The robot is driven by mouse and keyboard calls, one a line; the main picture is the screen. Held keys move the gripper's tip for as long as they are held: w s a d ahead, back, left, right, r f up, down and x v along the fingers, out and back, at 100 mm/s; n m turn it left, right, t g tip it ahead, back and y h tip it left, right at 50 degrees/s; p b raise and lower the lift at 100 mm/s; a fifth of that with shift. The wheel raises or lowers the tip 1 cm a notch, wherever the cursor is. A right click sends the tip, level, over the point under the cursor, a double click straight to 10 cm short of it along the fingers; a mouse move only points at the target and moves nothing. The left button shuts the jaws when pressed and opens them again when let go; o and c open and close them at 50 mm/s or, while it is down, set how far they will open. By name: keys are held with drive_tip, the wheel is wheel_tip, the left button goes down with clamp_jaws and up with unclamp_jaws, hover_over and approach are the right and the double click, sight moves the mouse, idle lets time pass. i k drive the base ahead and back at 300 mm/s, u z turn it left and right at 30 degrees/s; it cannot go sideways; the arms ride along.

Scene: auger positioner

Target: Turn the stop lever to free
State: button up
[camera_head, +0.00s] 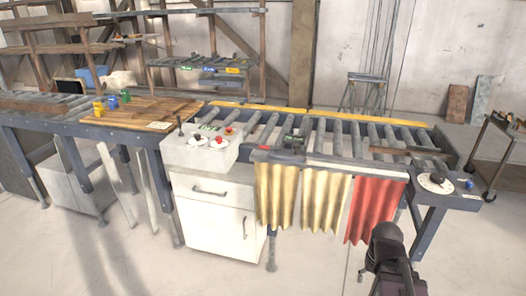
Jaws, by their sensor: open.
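A white control box (200,150) stands left of the roller table, with a small upright black lever (180,126), a white dial with a red knob and other controls on top. A bracket at the table's right front corner carries a round white dial with a black handle (437,179) and a small blue knob (469,184). I cannot tell from this view which of these is the stop lever, and labels are too small to read. My dark gripper (376,272) is low at the right, in front of the table and apart from these controls. Its fingers are small and partly hidden, but open.
The roller table (345,160) has grey rollers and yellow rails. Yellow and red curtains (373,208) hang from its front edge. A white drawer cabinet (215,212) stands under the control box. A wooden board (140,113) bears several coloured items. Floor in front is clear.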

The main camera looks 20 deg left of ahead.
sight(276, 148)
drive_tip(key=k, duration=1.05)
drive_tip(key=u, duration=0.6)
drive_tip(key=i, duration=2.1)
drive_tip(key=z, duration=0.55)
